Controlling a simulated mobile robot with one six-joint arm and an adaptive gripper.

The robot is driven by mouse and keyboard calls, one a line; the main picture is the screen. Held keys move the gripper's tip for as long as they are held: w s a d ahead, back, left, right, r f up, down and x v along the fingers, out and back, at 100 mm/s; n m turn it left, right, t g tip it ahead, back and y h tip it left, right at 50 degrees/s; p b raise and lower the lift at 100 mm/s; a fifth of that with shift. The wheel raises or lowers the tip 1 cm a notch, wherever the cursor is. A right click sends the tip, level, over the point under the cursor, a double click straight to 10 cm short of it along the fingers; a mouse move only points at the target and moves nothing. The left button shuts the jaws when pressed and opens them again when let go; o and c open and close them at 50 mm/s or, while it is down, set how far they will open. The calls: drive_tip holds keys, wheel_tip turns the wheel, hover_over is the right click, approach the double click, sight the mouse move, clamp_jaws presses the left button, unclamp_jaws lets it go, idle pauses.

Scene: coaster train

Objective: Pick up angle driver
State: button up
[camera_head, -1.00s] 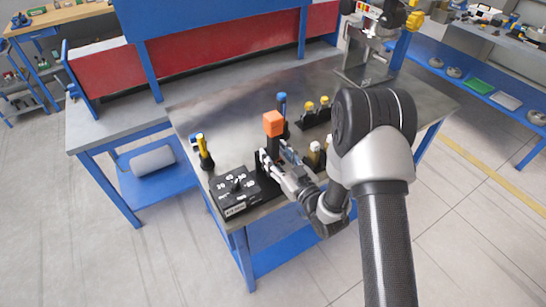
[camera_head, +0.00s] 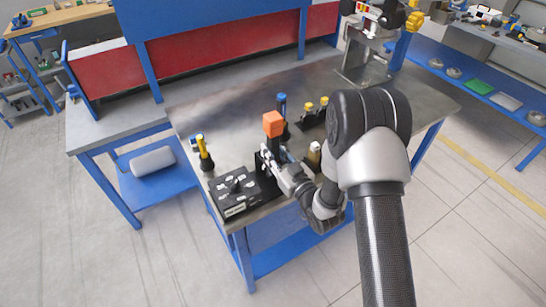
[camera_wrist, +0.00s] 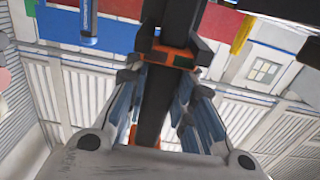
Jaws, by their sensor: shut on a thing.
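The angle driver, which I take to be the upright tool with an orange block-shaped top (camera_head: 273,124), stands at the left front part of the metal table. My gripper (camera_head: 268,158) reaches it from the right and front and is closed around its dark body below the orange part. In the wrist view, a black shaft with an orange band (camera_wrist: 168,56) runs between my two fingers (camera_wrist: 164,90), which press on it from both sides. The tool's lower end is hidden by the gripper, so I cannot tell whether it is lifted.
A black box (camera_head: 236,194) sits at the table's front-left corner. A yellow-handled tool (camera_head: 202,150) stands behind it. A blue-handled tool (camera_head: 282,104) stands just behind the driver, and yellow-topped items (camera_head: 316,108) stand to the right. The table's back left is clear.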

sight(277, 146)
clamp_jaws()
drive_tip(key=shift+r, duration=0.15)
idle(0.4)
drive_tip(key=shift+w, duration=0.1)
drive_tip(key=shift+r+p, duration=0.5)
drive_tip(key=shift+r, duration=1.2)
drive_tip(key=shift+d+r, duration=0.1)
drive_tip(key=shift+d, duration=0.05)
drive_tip(key=p+v, duration=0.2)
drive_tip(key=v, duration=1.6)
drive_tip(key=shift+p, duration=0.4)
